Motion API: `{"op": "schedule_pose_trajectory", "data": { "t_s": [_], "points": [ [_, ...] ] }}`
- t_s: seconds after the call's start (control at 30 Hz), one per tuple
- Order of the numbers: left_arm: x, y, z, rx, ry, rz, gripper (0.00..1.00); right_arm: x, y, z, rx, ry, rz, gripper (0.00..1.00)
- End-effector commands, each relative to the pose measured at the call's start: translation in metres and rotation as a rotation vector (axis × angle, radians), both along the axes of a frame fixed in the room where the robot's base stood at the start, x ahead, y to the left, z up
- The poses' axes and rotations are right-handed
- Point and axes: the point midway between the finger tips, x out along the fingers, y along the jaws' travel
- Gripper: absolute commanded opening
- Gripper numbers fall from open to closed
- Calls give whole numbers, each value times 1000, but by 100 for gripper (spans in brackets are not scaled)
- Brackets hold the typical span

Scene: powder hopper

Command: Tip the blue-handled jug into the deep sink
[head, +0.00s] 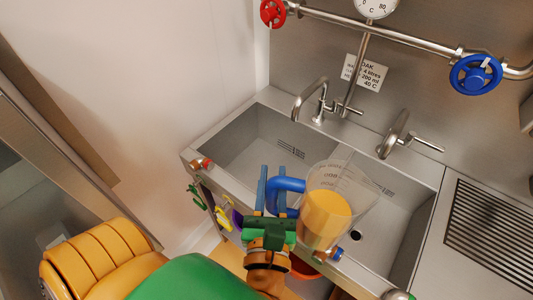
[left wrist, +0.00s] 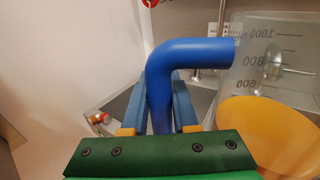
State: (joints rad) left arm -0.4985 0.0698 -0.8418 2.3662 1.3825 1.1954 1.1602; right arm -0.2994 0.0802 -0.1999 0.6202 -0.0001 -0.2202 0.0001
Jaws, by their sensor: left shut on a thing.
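A clear jug (head: 338,190) with a blue handle (head: 288,184) and orange liquid in its lower part is held over the front of the double sink (head: 232,128), near the divider and the right basin. It looks roughly upright. My left gripper (head: 268,188) is shut on the blue handle, which also shows between the fingers in the left wrist view (left wrist: 190,55). Volume marks show on the jug wall in the left wrist view (left wrist: 275,60). The sink has a left and a right basin; which one is the deep one I cannot tell. My right gripper is out of view.
Two taps, left (head: 312,100) and right (head: 397,135), stand at the sink's back edge. A pipe with a red valve wheel (head: 272,12) and a blue one (head: 475,74) runs along the wall. A sign (head: 364,74) hangs behind. A ribbed drainer (head: 495,235) lies right.

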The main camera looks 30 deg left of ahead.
Motion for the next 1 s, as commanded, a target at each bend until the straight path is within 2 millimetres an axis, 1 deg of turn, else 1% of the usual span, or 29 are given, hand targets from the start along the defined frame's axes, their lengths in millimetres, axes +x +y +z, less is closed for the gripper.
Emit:
{"op": "schedule_pose_trajectory", "data": {
  "t_s": [0.37, 0.47, 0.57, 0.67, 0.8, 0.87, 1.0],
  "points": [
    [28, 36, -10, -4, -7, 103, 0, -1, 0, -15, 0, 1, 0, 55],
    [37, 50, -13, -4, -7, 140, 0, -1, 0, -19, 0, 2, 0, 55],
    [46, 68, -17, -4, -9, 188, 0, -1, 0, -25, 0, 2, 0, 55],
    [56, 94, -22, -6, -11, 254, 0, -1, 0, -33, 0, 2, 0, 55],
    [67, 139, -31, -8, -10, 364, 0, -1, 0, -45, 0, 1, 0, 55],
    [70, 158, -35, -8, -11, 410, 0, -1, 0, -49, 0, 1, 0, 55],
    [70, 204, -47, -7, -11, 520, 0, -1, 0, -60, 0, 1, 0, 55]
  ]
}}
